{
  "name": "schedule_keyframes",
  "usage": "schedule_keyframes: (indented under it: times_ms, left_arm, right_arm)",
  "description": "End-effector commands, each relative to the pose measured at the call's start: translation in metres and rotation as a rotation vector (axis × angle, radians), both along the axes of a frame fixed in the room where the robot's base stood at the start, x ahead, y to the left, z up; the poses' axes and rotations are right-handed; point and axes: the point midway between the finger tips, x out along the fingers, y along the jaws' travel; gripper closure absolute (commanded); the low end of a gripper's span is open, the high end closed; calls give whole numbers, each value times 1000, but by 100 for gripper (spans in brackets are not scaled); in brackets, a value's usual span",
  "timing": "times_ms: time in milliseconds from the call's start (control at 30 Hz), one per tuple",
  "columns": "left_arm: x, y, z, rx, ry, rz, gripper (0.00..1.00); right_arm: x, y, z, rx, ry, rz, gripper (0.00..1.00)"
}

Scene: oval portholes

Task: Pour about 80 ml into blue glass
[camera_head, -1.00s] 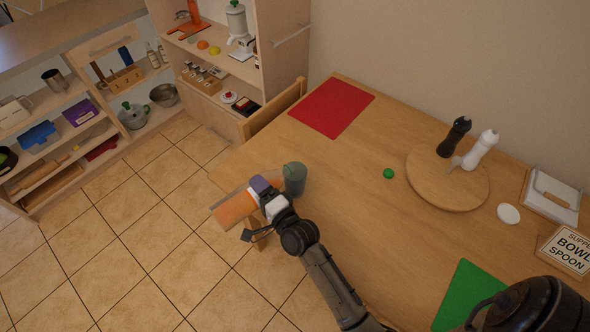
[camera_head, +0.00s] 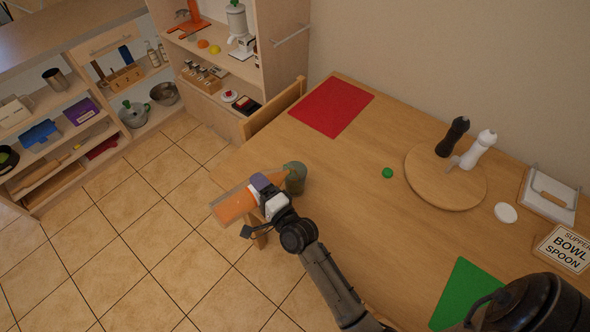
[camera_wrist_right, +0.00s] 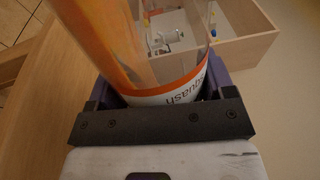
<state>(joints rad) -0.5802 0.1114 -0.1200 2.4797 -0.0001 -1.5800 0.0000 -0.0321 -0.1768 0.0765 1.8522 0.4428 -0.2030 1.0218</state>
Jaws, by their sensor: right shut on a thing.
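My right gripper (camera_head: 266,192) is shut around a clear container of orange squash (camera_head: 235,207), which is strongly tilted at the table's near left edge. In the right wrist view the squash container (camera_wrist_right: 180,85) sits between the purple fingers, with a white label reading "squash" and orange liquid along its left side. The blue glass (camera_head: 295,183) stands upright on the table, just right of the gripper, looking grey-green with an olive tint at its top. The gripper partly hides where container and glass meet; the liquid level is unclear. My left gripper is not in view.
The wooden table (camera_head: 350,220) is clear around the glass except for a small green ball (camera_head: 387,172). A chair (camera_head: 272,110) stands behind.

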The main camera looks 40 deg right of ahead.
Motion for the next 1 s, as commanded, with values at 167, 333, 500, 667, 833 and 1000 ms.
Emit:
schedule_keyframes:
  times_ms: [167, 333, 500, 667, 833, 1000]
  left_arm:
    - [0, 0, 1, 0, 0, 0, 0]
    - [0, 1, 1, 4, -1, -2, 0]
    - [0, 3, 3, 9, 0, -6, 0]
    - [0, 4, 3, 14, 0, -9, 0]
    - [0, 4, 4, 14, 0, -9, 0]
    - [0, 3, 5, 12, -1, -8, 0]
  right_arm:
    - [0, 1, 1, 4, -2, 0, 58]
    - [0, 0, 2, 8, -2, -1, 58]
    - [0, 1, 3, 14, -2, 0, 58]
    - [0, 2, 3, 20, -2, -1, 58]
    - [0, 2, 4, 25, -2, 0, 58]
    - [0, 2, 4, 31, -2, -1, 58]
